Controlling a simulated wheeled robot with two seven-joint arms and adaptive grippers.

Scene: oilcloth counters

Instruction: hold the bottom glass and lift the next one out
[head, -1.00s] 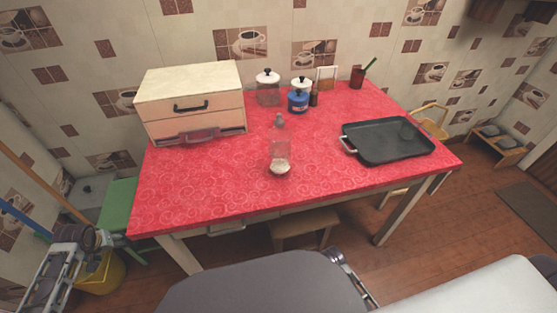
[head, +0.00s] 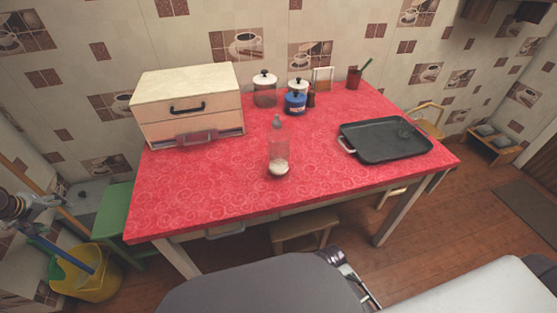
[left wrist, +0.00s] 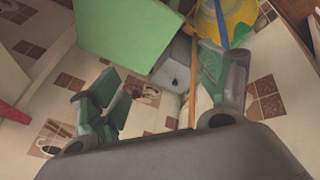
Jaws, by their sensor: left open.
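A clear glass stack (head: 278,158) with a whitish base stands upright on the red table, near its middle. I cannot tell how many glasses are nested in it. A small grey top (head: 277,122) shows just behind or above it; I cannot tell whether it is a separate thing. My left gripper (head: 14,206) is at the far left edge of the head view, off the table and well away from the glasses. In the left wrist view my left gripper (left wrist: 160,80) has its fingers spread and empty.
A black tray (head: 372,147) with a clear item on it lies at the right. A drawer box (head: 190,85) stands back left; jars (head: 265,92) stand at the back. A green stool (head: 116,215) and yellow bucket (head: 98,283) are left of the table. The front of the table is clear.

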